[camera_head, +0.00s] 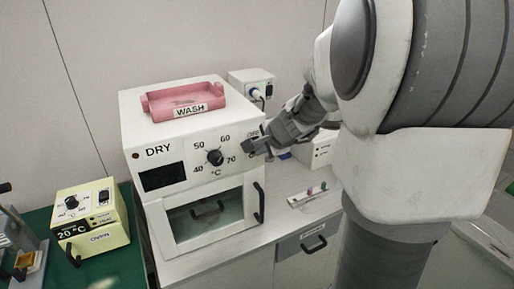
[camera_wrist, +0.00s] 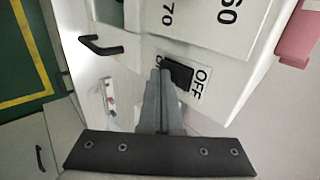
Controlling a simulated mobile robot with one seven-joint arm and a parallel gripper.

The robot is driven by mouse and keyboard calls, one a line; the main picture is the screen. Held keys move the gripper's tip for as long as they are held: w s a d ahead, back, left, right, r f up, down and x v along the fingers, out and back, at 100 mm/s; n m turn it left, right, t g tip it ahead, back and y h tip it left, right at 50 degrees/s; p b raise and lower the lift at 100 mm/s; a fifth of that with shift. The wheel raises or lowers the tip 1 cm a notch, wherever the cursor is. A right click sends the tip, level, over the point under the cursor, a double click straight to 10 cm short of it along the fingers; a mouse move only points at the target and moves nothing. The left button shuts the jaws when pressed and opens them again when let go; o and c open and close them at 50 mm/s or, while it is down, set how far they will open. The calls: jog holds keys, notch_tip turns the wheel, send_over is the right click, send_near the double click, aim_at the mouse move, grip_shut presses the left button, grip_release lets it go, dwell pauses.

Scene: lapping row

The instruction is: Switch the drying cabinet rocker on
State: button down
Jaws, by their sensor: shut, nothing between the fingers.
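The white drying cabinet (camera_head: 185,215) stands on the counter, marked DRY, with a dark display, a black dial (camera_head: 214,157) and a glass door. In the wrist view its black rocker (camera_wrist: 178,74) sits on a white plate with OFF at one end; the other label is partly hidden by my fingers. My gripper (camera_head: 245,147) is at the right of the front panel and covers most of the rocker in the head view. In the wrist view my gripper (camera_wrist: 160,75) is shut and empty, its fingertips at the rocker's edge. I cannot tell whether they touch it.
A pink WASH tray (camera_head: 183,102) lies on the cabinet. A yellow oven box (camera_head: 90,220) stands at the left on a green mat. A white socket box (camera_head: 252,84) is behind. A black door handle (camera_head: 259,203) sticks out below my gripper.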

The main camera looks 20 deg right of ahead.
jog(key=shift+w+f+b, duration=0.1)
jog(key=shift+f+b, duration=0.2)
jog(key=shift+b, duration=0.55)
jog(key=shift+r, duration=0.25)
jog(key=shift+r+p, duration=0.7)
jog(key=shift+r, duration=0.15)
